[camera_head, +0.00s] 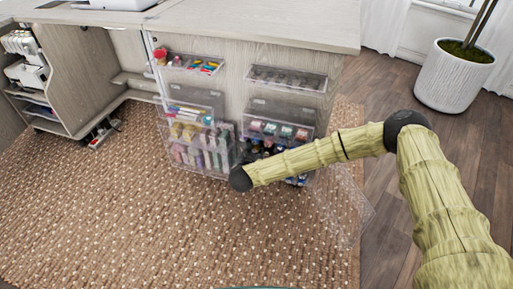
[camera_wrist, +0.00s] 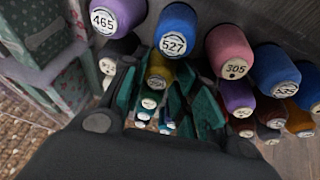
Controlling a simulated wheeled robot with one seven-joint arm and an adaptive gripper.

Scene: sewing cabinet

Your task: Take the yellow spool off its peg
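In the wrist view, a yellow spool (camera_wrist: 160,76) with a pale round label shows just below a blue spool marked 527 (camera_wrist: 173,36), between the fingers of my gripper (camera_wrist: 166,98). The fingers are dark with teal pads and stand apart, one on each side of the yellow spool. I cannot tell if a pad touches it. Its peg is hidden. In the head view, my forearm reaches to the lower drawers of the cabinet and largely hides my gripper and the spools there.
Purple 465 (camera_wrist: 115,16), pink 305 (camera_wrist: 230,52) and blue (camera_wrist: 275,70) spools crowd around my gripper. Floral fabric boxes (camera_wrist: 45,40) stand at left. Clear bins (camera_head: 200,150) hang on the cabinet (camera_head: 245,35).

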